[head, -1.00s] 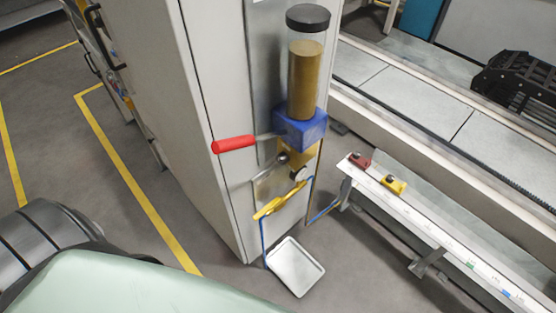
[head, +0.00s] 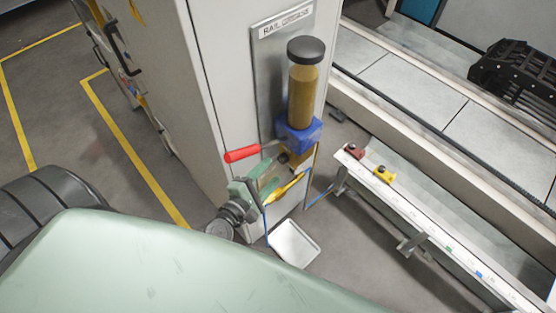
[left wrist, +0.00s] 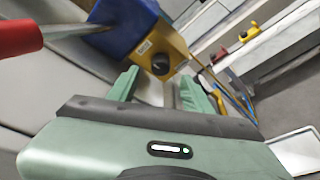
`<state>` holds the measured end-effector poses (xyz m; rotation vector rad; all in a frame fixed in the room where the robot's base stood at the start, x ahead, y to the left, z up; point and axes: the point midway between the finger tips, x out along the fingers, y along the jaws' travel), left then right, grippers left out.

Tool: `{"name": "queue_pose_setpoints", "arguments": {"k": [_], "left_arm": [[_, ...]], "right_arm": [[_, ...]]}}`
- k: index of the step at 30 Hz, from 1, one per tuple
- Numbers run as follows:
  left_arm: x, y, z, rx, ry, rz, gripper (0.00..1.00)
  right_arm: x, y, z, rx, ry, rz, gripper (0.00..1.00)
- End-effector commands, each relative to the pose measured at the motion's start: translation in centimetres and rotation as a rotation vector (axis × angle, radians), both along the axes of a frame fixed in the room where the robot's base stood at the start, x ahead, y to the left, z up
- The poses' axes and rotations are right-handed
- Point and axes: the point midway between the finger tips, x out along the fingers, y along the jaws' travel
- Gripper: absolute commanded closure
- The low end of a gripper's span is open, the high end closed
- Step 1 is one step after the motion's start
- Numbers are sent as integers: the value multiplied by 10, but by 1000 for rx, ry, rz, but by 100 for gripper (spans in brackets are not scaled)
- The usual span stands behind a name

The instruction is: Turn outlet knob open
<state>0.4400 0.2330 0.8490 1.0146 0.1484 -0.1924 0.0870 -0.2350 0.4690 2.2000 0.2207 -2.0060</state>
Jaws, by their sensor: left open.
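The grease dispenser on the cabinet has a clear brown-filled cylinder (head: 302,97) with a black cap, above a blue block (head: 299,136). Below it is a yellow outlet block, whose dark round knob (left wrist: 160,64) shows in the left wrist view. A red-handled lever (head: 242,154) sticks out left of the blue block. My left gripper (head: 267,178) is open just below and in front of the outlet block and hides part of it in the head view. In the left wrist view its two green fingers (left wrist: 159,80) point towards the knob, apart from it, with nothing between them. My right gripper is out of view.
A yellow tool (head: 289,189) is close to the right of my left gripper, with blue lines near it. A white tray (head: 293,245) lies below. A rail (head: 430,226) with red and yellow clamps runs at the right. The cabinet (head: 205,90) bounds the left.

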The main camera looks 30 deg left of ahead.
Motion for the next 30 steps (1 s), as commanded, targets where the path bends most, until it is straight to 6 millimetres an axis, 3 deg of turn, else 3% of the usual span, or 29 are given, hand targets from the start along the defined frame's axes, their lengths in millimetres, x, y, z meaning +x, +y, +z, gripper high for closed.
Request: {"name": "queue_pose_setpoints", "arguments": {"k": [3,9,20,26,30], "left_arm": [[22,-2,-3,2,-2,0,50],[45,-5,-10,3,0,-2,50],[51,-5,-12,4,1,-2,50],[51,-5,-12,5,1,-2,100],[51,-5,-12,6,1,-2,100]], "right_arm": [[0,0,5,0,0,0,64],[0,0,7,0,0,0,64],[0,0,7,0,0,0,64],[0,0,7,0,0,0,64],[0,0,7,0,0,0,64]]}}
